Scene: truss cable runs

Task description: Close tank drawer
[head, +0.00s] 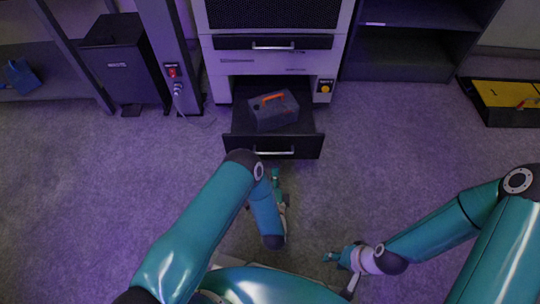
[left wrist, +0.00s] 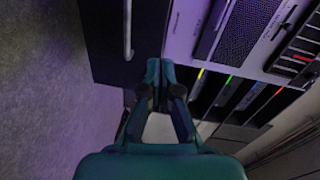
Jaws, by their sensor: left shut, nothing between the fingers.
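The tank drawer (head: 240,145) is pulled out from the bottom of the light cabinet, with a silver bar handle (head: 274,152) on its dark front. A dark tank or case (head: 274,112) with an orange handle sits inside it. My left gripper (head: 275,174) is shut and empty, just below the drawer front in the head view. In the left wrist view its fingertips (left wrist: 160,68) meet at the edge of a dark panel (left wrist: 108,50) with a silver bar (left wrist: 127,30). I cannot tell if they touch it. My right gripper (head: 328,257) is low at the right, away from the drawer; its opening is unclear.
A closed upper drawer (head: 230,43) sits above the open one. A yellow button (head: 325,88) is right of the opening. A dark bin (head: 122,65) and a post with a red switch (head: 172,71) stand left. A yellow-black tray (head: 490,107) lies right. Carpet around is clear.

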